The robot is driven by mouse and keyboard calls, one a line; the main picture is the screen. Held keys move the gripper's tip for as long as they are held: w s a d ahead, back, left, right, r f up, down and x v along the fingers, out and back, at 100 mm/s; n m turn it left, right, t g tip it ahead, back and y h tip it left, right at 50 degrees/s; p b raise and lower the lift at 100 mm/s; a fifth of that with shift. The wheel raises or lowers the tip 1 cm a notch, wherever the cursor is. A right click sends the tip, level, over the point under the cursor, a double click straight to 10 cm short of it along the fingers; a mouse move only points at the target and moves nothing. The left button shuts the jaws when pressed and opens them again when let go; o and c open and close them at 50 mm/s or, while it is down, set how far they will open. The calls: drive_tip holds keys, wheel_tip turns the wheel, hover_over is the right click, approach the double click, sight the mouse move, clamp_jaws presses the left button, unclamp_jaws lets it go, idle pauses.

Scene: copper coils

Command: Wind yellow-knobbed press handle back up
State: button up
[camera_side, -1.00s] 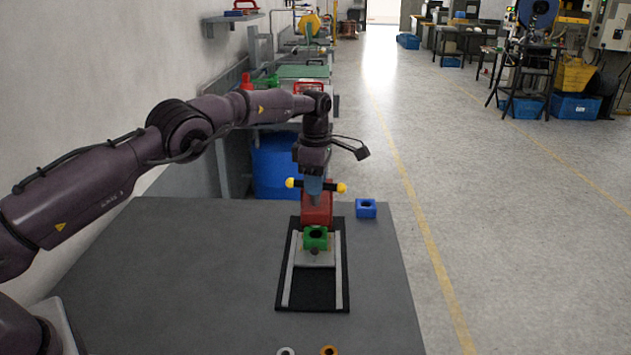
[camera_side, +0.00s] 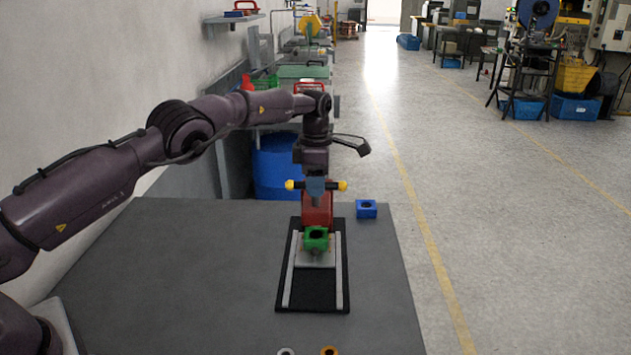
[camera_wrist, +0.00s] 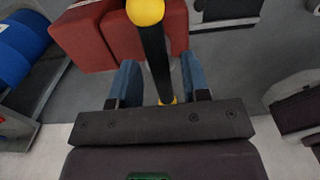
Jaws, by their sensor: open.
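The red press (camera_side: 318,212) stands at the far end of the black base board. Its black handle bar (camera_wrist: 155,60) crosses the press top, with a yellow knob on the left (camera_side: 290,185) and on the right (camera_side: 342,185). The bar looks about level in the side view. My gripper (camera_side: 315,198) is over the middle of the bar. In the wrist view the bar runs between my two blue fingers (camera_wrist: 161,80), with gaps on both sides; they are open. One yellow knob (camera_wrist: 145,11) lies beyond the fingertips. My gripper hides the bar's middle in the side view.
A green block (camera_side: 316,238) with a hole sits on the plate in front of the press. A blue block (camera_side: 366,209) stands to the right. A grey ring (camera_side: 286,351) and an orange one (camera_side: 329,351) are at the near edge. The table's left part is clear.

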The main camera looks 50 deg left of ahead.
drive_tip(key=shift+r, duration=3.5)
drive_tip(key=shift+w+a+f+m, duration=0.1)
drive_tip(key=shift+w+m, duration=0.15)
drive_tip(key=shift+m, duration=0.85)
drive_tip(key=f+m, duration=0.1)
drive_tip(key=s+a+f+m, duration=0.1)
drive_tip(key=f+m, duration=0.1)
drive_tip(key=shift+a+f+m, duration=0.1)
drive_tip(key=shift+a+m, duration=0.1)
drive_tip(key=shift+m, duration=0.1)
drive_tip(key=shift+s+a+r+m, duration=0.25)
drive_tip(key=shift+s+m, duration=0.3)
drive_tip(key=shift+m, duration=0.35)
drive_tip(key=s+d+r+m+t, duration=0.2)
drive_tip(key=s+m, duration=0.4)
drive_tip(key=s, duration=0.6)
drive_tip(key=s+d+r+m+t, duration=0.1)
drive_tip(key=s+d+r+m, duration=0.3)
drive_tip(key=s+r+m, duration=0.3)
drive_tip(key=s+d+r+m+t, duration=0.2)
drive_tip(key=s+m, duration=0.4)
drive_tip(key=s, duration=1.2)
wheel_tip(320, 180, up, 3)
drive_tip(key=shift+d+f+m+t, duration=0.1)
drive_tip(key=shift+d+m+t, duration=0.2)
drive_tip(key=shift+d, duration=0.5)
